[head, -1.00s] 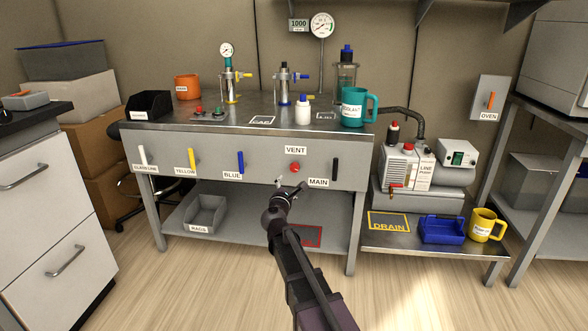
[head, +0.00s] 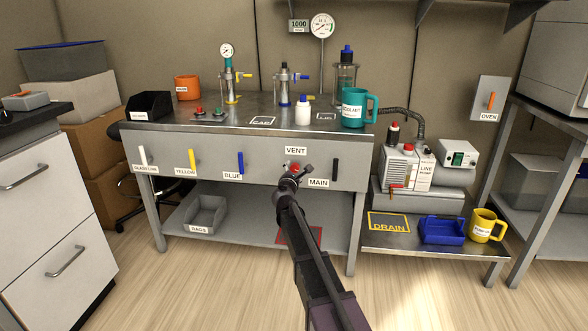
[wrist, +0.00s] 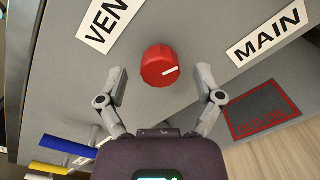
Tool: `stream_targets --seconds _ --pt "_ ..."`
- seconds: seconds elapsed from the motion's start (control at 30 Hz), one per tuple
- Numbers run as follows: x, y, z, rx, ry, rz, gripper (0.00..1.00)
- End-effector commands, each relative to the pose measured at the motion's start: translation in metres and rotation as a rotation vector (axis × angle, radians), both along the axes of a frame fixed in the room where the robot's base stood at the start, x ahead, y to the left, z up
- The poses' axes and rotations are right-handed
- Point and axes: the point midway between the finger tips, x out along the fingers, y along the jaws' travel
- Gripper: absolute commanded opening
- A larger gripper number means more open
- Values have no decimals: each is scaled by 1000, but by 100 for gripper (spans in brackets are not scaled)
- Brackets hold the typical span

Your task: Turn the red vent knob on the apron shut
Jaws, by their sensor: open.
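The red vent knob (head: 294,167) is on the grey apron (head: 262,170) of the bench, under the VENT label (head: 296,150). In the wrist view the knob (wrist: 161,66) is round and ribbed, with a white pointer line toward the right. My gripper (head: 296,172) is in front of the apron at the knob and partly covers it in the head view. In the wrist view my gripper (wrist: 162,84) is open, one finger on each side of the knob's lower edge. I see gaps between fingers and knob, and nothing is held.
The MAIN label (head: 318,183) and a black handle (head: 335,169) are right of the knob. Blue (head: 240,162), yellow (head: 192,160) and white (head: 142,155) handles are to its left. A lower shelf (head: 255,231) runs below. The apron around the knob is clear.

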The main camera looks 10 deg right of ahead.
Motion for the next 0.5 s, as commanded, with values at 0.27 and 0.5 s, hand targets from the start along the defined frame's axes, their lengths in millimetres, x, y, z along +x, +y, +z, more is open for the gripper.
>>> stream_targets --seconds 0.27,0.5 --pt "21 -7 0 0 0 1 85" --pt "22 -7 0 0 0 1 85"
